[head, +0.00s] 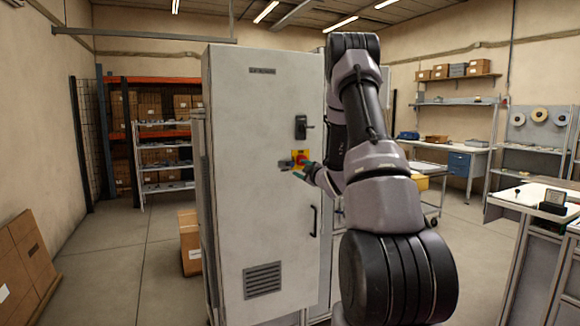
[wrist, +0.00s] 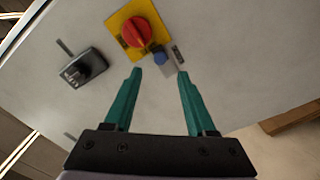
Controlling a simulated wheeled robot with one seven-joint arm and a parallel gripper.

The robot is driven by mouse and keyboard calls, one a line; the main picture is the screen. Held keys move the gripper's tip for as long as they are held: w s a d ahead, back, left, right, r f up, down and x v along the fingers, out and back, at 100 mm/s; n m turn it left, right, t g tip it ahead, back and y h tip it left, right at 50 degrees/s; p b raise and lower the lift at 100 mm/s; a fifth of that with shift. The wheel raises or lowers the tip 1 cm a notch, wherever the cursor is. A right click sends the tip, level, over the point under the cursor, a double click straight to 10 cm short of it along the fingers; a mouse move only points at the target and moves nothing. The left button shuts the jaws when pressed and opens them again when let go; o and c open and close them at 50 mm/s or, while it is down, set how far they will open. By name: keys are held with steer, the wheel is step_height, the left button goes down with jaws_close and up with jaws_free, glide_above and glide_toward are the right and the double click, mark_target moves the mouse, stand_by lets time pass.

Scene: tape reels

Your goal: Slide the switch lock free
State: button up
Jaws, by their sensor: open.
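A red rotary switch (wrist: 136,32) on a yellow plate (wrist: 118,22) is fixed to the front of a grey cabinet. In the head view the yellow plate (head: 300,156) sits at mid-height on the cabinet door, partly covered by my gripper. A small blue part (wrist: 160,58) on a grey piece lies beside the switch, at the plate's edge; it looks like the lock. My gripper (wrist: 158,72) is open, its two green fingers pointing at the cabinet. In the wrist picture the blue part appears just beyond and between the fingertips. I cannot tell whether they touch it.
The cabinet (head: 262,215) has a black keypad-like latch (wrist: 83,68) near the switch and a black handle (head: 314,220) lower down. Shelving (head: 165,160) stands behind at left, a workbench (head: 455,150) at right. Open floor (head: 115,255) lies left of the cabinet.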

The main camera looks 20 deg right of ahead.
mark_target(292, 165)
steer(key=w, duration=0.8)
steer(key=shift+a, duration=0.1)
jaws_close()
stand_by(1.2)
